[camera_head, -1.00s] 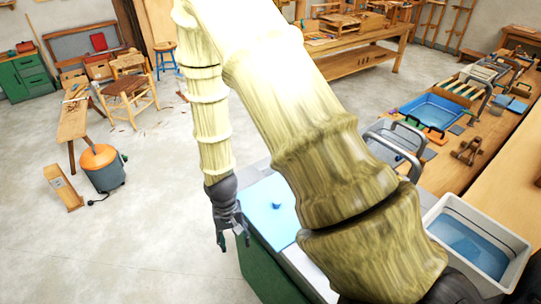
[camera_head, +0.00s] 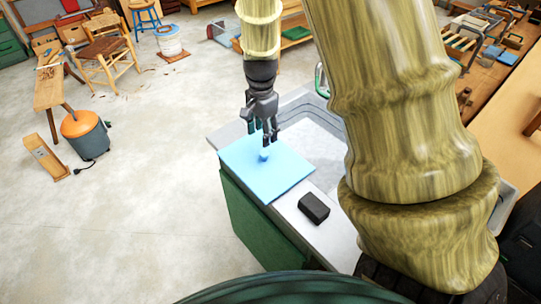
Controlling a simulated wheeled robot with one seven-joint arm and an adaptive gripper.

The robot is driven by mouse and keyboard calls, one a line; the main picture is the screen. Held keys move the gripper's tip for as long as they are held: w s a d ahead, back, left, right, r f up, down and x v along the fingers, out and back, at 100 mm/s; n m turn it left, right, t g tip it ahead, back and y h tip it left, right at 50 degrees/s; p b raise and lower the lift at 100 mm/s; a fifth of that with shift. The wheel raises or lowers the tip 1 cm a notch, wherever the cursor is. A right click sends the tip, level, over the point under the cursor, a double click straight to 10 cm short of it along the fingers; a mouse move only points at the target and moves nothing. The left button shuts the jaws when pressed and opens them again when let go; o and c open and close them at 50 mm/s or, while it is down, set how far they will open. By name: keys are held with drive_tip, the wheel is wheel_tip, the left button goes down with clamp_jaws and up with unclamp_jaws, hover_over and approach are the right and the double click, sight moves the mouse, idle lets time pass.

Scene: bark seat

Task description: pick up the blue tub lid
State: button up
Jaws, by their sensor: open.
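The blue tub lid (camera_head: 262,178) is a flat light-blue square with a small darker blue knob (camera_head: 264,154) in its upper middle. It lies on the grey top of a green cabinet, at the left end. My gripper (camera_head: 264,143) points down at the knob, with its dark fingers open on either side of or just above it. I cannot tell whether the fingers touch the knob.
A black block (camera_head: 314,208) lies on the grey top (camera_head: 327,228), right of the lid. A grey basin (camera_head: 321,135) is behind it. An orange-topped bucket (camera_head: 84,134) and a wooden bench (camera_head: 52,88) stand at the left.

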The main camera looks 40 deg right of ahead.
sight(264, 153)
drive_tip(key=shift+f+p, duration=0.55)
drive_tip(key=shift+f, duration=2)
drive_tip(key=shift+s+d+f+p, duration=0.1)
drive_tip(key=shift+d+f+p, duration=0.05)
drive_tip(key=shift+f+p, duration=1)
drive_tip(key=shift+f, duration=1.45)
drive_tip(key=shift+c, duration=0.4)
clamp_jaws()
